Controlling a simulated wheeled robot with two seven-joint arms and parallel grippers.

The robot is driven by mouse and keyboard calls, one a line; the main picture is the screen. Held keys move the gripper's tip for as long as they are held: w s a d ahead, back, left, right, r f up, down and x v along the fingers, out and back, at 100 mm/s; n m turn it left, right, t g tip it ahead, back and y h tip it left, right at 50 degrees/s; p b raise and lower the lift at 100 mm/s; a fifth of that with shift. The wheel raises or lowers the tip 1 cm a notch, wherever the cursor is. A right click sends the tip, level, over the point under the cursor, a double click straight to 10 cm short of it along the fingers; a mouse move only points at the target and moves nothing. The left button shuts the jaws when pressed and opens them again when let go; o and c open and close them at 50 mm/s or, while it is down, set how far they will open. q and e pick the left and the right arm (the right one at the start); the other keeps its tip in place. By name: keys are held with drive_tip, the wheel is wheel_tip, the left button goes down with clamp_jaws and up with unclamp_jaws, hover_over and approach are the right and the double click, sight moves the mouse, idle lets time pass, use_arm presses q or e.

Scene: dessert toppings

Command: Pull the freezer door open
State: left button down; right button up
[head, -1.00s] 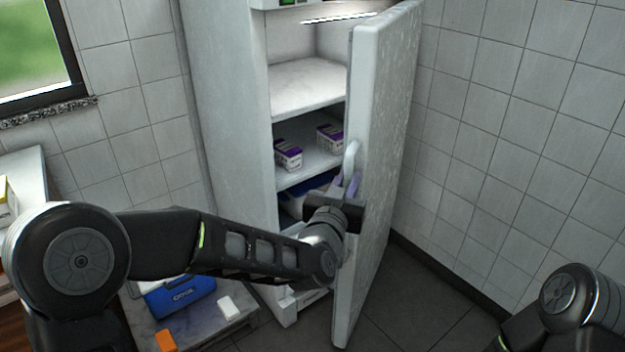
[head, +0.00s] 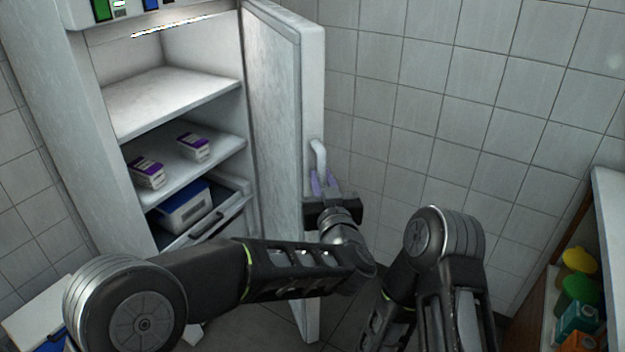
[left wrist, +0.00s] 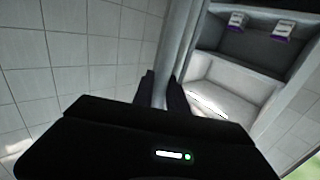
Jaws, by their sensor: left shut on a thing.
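The freezer door (head: 275,120) stands wide open at the right side of the white freezer cabinet (head: 60,110), its inner face in view. A light curved handle (head: 319,155) sticks out near the door's free edge. My left gripper (head: 322,185) is at the handle, shut on its lower part. In the left wrist view the handle (left wrist: 161,92) runs between the two dark fingers (left wrist: 163,90). My right arm (head: 445,260) is at the lower right in the head view; its gripper is not seen.
Inside the freezer, purple-and-white boxes (head: 148,172) sit on a shelf (head: 195,165), above a blue-and-white container (head: 184,208). A tiled wall (head: 440,110) stands behind the door. At the far right, a shelf unit (head: 608,210) holds several colored items.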

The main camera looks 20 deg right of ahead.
use_arm(q)
drive_tip(key=shift+a, duration=0.1)
drive_tip(key=c, duration=1.6)
unclamp_jaws()
drive_tip(key=shift+w, duration=0.1)
drive_tip(key=s, duration=0.7)
drive_tip(key=shift+s+a, duration=0.4)
drive_tip(key=shift+a, duration=0.05)
